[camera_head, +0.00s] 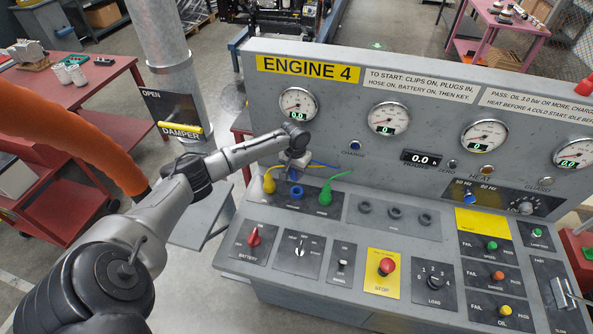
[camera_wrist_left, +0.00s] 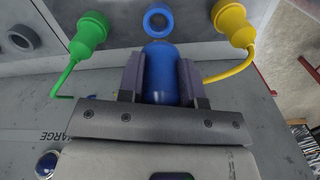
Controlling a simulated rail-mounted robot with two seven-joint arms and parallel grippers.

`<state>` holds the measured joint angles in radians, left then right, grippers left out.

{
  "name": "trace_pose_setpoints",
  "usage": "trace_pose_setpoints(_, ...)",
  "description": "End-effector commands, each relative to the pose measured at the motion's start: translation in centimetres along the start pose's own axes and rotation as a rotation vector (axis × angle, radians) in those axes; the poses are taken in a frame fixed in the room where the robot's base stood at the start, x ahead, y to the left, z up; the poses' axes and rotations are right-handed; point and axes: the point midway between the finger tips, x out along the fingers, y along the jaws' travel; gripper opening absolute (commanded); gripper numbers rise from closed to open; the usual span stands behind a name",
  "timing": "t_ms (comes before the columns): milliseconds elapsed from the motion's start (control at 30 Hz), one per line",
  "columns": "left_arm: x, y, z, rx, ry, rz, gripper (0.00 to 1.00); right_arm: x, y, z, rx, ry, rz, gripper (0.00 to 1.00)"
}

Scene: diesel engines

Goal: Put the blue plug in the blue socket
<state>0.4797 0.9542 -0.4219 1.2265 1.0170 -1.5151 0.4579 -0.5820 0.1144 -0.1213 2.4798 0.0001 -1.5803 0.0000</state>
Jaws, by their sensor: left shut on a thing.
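My left gripper (camera_head: 294,160) is shut on the blue plug (camera_wrist_left: 161,72), which sits between its two fingers in the left wrist view. The blue socket (camera_head: 296,192) is a ring on the grey console, just below the gripper in the head view. In the left wrist view the blue socket (camera_wrist_left: 159,20) lies straight ahead of the plug's tip, with its opening visible. The plug looks apart from the socket. In the head view the plug is mostly hidden by the gripper. My right gripper is not in view.
A yellow plug (camera_head: 269,182) and a green plug (camera_head: 325,196) with cables stand on either side of the blue socket. Empty grey sockets (camera_head: 395,213) lie to the right. The upright gauge panel (camera_head: 345,98) rises close behind the gripper.

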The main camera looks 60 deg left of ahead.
Motion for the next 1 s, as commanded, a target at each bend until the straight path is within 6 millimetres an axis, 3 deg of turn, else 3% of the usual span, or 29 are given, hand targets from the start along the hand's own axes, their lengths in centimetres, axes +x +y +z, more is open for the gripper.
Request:
trace_pose_setpoints(400,0.3,0.7,-1.2,0.163,0.001,0.0,0.08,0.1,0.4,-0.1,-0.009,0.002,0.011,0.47)
trace_pose_setpoints(1000,2.7,0.6,-1.2,0.166,0.001,0.0,0.08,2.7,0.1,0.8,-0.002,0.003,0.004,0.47)
